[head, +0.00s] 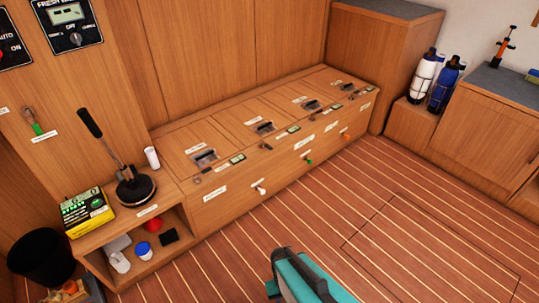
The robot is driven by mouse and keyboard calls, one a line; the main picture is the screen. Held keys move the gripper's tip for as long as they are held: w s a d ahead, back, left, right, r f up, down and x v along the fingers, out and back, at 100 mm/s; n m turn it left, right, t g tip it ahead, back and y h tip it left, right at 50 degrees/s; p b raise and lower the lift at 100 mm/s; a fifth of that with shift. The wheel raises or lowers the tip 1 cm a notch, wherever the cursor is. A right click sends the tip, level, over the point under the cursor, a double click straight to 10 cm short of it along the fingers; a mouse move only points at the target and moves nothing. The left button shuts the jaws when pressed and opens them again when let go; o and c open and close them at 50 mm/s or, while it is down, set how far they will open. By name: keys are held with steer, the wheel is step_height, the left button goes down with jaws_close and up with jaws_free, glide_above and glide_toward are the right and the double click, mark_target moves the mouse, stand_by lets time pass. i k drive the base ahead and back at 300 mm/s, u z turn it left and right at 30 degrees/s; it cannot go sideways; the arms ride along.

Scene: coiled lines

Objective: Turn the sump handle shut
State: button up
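I cannot tell for sure which handle is the sump handle, because the labels are too small to read. Three small valve handles show on the front of the low wooden bench: a white handle (260,190), a green handle (308,160) and an orange handle (346,135). Another green-gripped handle (38,129) is on the wall panel at the left, above a small label. A teal and dark part, seemingly of my arm, enters at the bottom middle, well in front of the bench. My gripper's fingertips do not show.
The low bench (225,165) has several lidded hatches. A black-handled pump (135,187) stands on the left shelf unit beside a yellow-green box (89,212). A black bin (41,257) stands lower left. The striped floor (330,215) before the bench is clear.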

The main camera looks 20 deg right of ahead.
mark_target(267, 146)
steer(key=z, duration=1.2)
steer(key=k, duration=0.1)
steer(key=u, duration=2)
steer(key=i, duration=0.55)
steer(key=u, duration=0.15)
